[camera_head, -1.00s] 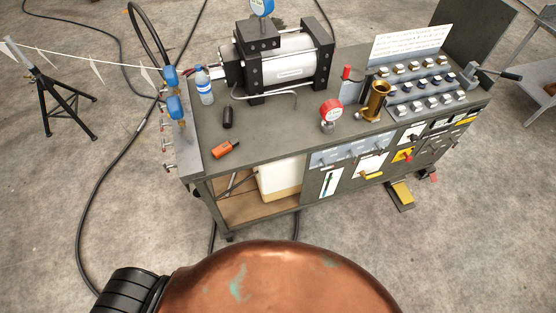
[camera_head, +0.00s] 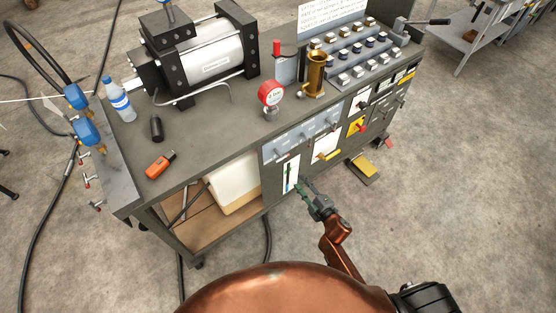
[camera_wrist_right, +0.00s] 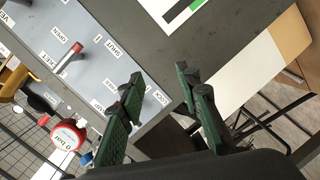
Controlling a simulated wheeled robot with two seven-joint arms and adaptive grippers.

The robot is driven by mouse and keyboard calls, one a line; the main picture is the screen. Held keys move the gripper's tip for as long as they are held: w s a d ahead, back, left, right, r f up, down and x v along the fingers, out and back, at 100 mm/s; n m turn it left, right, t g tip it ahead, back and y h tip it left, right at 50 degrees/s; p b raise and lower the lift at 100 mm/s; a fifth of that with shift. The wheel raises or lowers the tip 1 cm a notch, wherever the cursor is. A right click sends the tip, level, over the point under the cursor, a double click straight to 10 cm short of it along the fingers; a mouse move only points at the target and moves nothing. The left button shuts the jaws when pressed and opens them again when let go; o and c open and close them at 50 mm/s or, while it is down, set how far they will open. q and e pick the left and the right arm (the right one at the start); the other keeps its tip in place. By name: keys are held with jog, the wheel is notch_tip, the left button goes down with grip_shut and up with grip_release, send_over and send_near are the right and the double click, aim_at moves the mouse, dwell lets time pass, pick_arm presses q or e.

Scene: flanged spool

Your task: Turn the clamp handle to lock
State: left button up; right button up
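The grey-blue valve panel (camera_head: 300,135) is on the bench front and carries several small handles. In the right wrist view the panel (camera_wrist_right: 90,20) shows CLAMP and LOCK labels beside one fingertip. The clamp handle itself is not clear there; the finger appears to cover its place. In the head view a small handle (camera_head: 281,150) at the panel's left end may be it. My right gripper (camera_head: 303,183) is in front of the bench, below the panel. In the wrist view its green-padded fingers (camera_wrist_right: 158,80) are spread, with nothing seen held. My left gripper is out of view.
A red gauge (camera_head: 271,93), brass cup (camera_head: 314,75) and orange device (camera_head: 160,164) are on the bench top (camera_head: 205,125). A yellow pedal (camera_head: 363,170) is on the floor.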

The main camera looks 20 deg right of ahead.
aim_at(280, 155)
jog(key=w+a+r+n+t+y+b, duration=0.2)
jog(key=w+a+r+n, duration=0.15)
jog(key=r, duration=0.55)
jog(key=shift+n, duration=0.35)
jog(key=x, duration=0.6)
jog(key=shift+w+a+r+b, duration=0.1)
jog(key=shift+a+r+b, duration=0.05)
jog(key=shift+a+b, duration=0.25)
jog(key=shift+w+a, duration=0.15)
jog(key=shift+w, duration=0.25)
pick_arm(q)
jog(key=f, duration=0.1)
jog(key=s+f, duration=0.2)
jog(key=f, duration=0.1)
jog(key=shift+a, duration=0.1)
pick_arm(e)
grip_shut()
